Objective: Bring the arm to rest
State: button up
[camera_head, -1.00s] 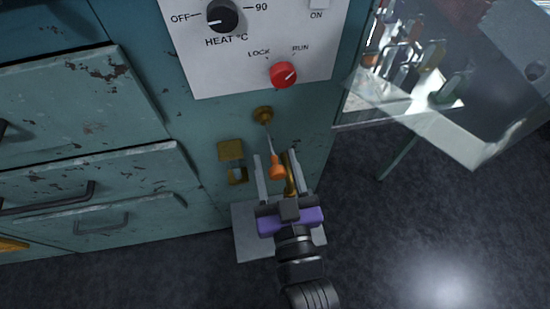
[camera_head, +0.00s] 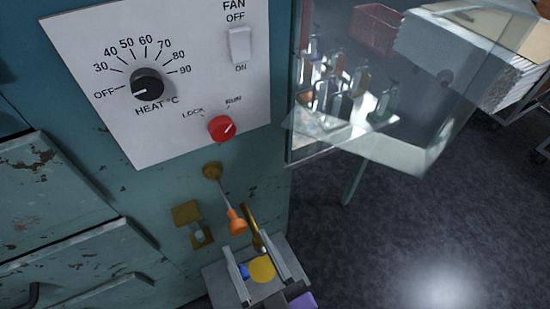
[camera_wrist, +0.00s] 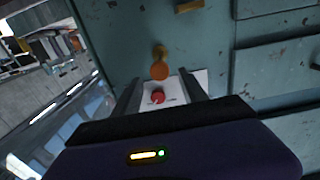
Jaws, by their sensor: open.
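My gripper (camera_head: 248,244) is open, low in the head view, its two grey fingers pointing up toward the teal cabinet front. Nothing shows between the fingers in the wrist view (camera_wrist: 160,88) that is clearly held. An orange handle (camera_head: 236,222) on a thin shaft hangs from a brass fitting (camera_head: 212,171) in the cabinet, just beyond the fingertips. The orange end also shows in the wrist view (camera_wrist: 159,71), between the fingers in line of sight. Whether a finger touches it I cannot tell.
A brass latch (camera_head: 192,222) is left of the handle. A control panel (camera_head: 170,70) with a black dial and red knob (camera_head: 221,128) is above. A glass door (camera_head: 370,130) juts out right. Open floor (camera_head: 440,240) is at right.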

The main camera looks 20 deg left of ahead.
jog(key=s+d+m+t+h, duration=0.3)
jog(key=d+m+t+h, duration=0.15)
jog(key=d, duration=1.35)
jog(key=s+d+f+m+h, duration=0.1)
jog(key=s+d+m+h, duration=0.1)
jog(key=s+d+h, duration=0.2)
jog(key=s+d+f+m+g+h, duration=0.1)
jog(key=s+d+m+h, duration=0.2)
jog(key=d, duration=0.7)
jog(key=s+h, duration=0.2)
jog(key=s, duration=0.2)
jog(key=shift+f, duration=0.25)
jog(key=shift+m, duration=0.25)
